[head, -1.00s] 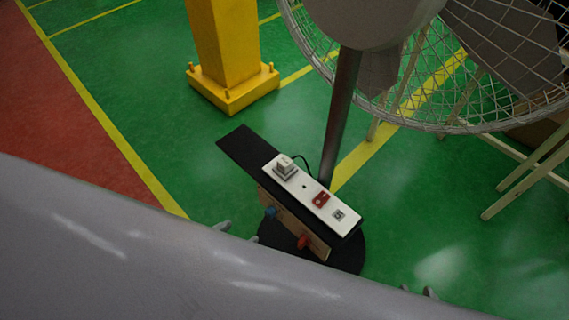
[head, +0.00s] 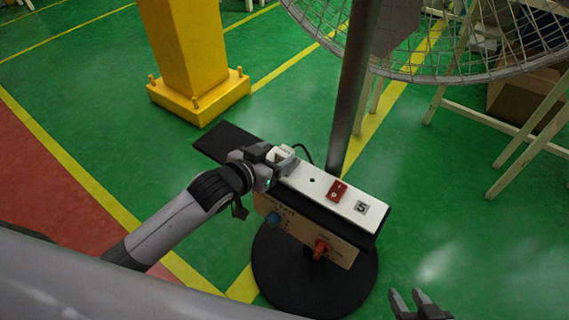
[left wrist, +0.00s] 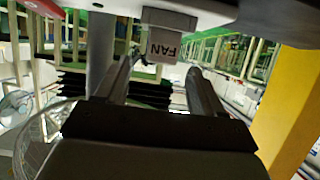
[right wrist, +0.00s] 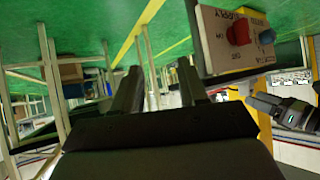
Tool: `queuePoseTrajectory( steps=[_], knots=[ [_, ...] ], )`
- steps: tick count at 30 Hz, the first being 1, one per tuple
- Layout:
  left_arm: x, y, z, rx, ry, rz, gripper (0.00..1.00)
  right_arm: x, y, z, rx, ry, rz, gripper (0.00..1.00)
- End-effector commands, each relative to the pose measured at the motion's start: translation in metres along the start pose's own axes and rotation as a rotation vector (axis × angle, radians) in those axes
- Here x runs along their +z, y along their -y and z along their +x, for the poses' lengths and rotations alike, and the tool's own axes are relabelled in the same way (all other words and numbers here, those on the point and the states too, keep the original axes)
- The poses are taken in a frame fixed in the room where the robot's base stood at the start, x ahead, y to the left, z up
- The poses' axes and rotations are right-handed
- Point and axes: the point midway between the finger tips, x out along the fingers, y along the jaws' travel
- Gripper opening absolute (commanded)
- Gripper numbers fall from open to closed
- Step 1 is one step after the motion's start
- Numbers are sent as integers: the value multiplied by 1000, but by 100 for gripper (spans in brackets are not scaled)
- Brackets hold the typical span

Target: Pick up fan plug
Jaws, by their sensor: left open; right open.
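The white fan plug (head: 281,154) stands at the left end of the white socket strip (head: 312,182), with a black cord behind it. In the left wrist view the plug (left wrist: 163,48) shows the upside-down label FAN, between and just beyond the fingertips. My left gripper (head: 266,162) is open beside the plug and partly hides it in the head view; I cannot tell whether it touches. My right gripper (head: 407,294) is open and empty at the lower right, away from the panel.
The strip carries a red switch (head: 337,191) and a tag marked 5 (head: 361,207). The panel below has a red knob (head: 320,249) and a blue knob (head: 272,217). The fan pole (head: 352,95) rises behind. A yellow post (head: 186,55) stands at back left.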

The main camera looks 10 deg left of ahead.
Motion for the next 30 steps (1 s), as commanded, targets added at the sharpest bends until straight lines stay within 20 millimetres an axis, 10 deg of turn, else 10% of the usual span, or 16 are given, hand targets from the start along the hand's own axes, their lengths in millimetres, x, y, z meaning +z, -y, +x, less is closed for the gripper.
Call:
queuePoseTrajectory(
  steps=[15, 26, 30],
  knots=[
    [7, 0, 57, 0, -1, 0, 68, -13, 15, 9, -33, -56, -28, 43],
    [6, 0, 64, 1, 0, 1, 68, -19, 17, 7, -36, -64, -28, 43],
    [6, 0, 64, 1, 0, 0, 26, -19, 17, 7, -35, -64, -28, 43]
  ],
)
